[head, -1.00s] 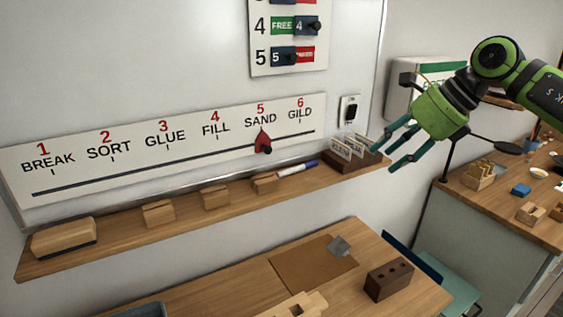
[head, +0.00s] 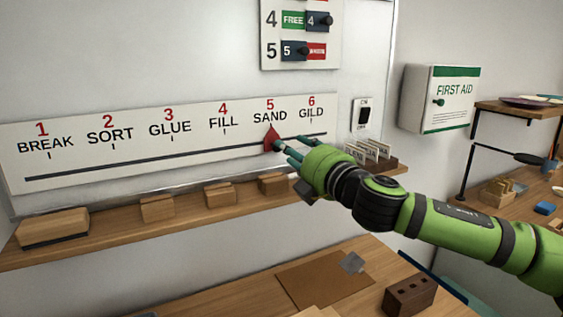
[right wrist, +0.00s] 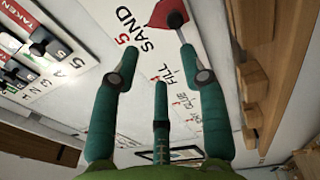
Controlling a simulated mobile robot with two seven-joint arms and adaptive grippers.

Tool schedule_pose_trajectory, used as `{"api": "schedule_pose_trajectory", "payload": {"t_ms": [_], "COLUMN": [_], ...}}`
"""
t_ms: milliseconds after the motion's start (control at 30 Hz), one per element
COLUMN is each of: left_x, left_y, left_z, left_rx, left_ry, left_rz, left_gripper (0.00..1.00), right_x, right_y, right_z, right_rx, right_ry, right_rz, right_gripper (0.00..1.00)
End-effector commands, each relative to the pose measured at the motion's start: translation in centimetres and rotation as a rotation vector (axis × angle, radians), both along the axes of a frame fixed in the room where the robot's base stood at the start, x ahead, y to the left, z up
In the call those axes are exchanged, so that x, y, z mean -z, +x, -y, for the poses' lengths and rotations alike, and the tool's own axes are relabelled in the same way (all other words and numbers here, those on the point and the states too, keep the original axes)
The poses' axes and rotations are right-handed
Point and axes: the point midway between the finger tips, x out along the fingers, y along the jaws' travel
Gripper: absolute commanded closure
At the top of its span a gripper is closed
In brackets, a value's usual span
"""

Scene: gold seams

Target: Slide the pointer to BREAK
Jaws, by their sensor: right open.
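The red pointer (head: 272,138) sits on the dark slot of the white step board (head: 90,168), under 5 SAND. BREAK (head: 46,144) is the label at the board's far left end. My right gripper (head: 284,150) is at the board, with its fingertips close to the pointer's right side; I cannot tell whether they touch. In the right wrist view the gripper's teal fingers (right wrist: 165,75) are spread and empty, and the red pointer (right wrist: 168,14) shows at the top, beyond the fingertips. My left gripper is not in view.
A wooden ledge (head: 110,228) runs below the board, with an eraser (head: 53,228) and several wooden blocks on it. A card holder (head: 372,155) stands at its right end. A switch (head: 363,115) and a first aid box (head: 440,98) are on the wall to the right.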

Motion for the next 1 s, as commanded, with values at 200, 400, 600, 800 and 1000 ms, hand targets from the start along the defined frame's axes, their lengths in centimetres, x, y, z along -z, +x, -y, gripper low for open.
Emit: {"api": "schedule_pose_trajectory", "payload": {"t_ms": [200,400,600,800,1000], "left_x": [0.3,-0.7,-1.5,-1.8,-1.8], "left_y": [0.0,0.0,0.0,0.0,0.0], "left_z": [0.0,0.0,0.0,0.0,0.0], "left_rx": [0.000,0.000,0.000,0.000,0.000], "left_ry": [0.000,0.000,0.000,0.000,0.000], "left_rz": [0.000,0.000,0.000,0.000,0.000], "left_gripper": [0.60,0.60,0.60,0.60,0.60], "right_x": [2.1,1.9,1.9,2.1,2.2], "right_y": [0.4,2.6,4.9,6.2,6.4], "right_z": [0.2,-0.9,-2.0,-2.6,-2.6], "right_rx": [0.055,0.056,0.055,0.054,0.055], "right_ry": [0.035,0.033,0.032,0.031,0.031], "right_rz": [-0.084,-0.084,-0.083,-0.082,-0.081], "right_gripper": [0.56,0.56,0.56,0.56,0.56]}}
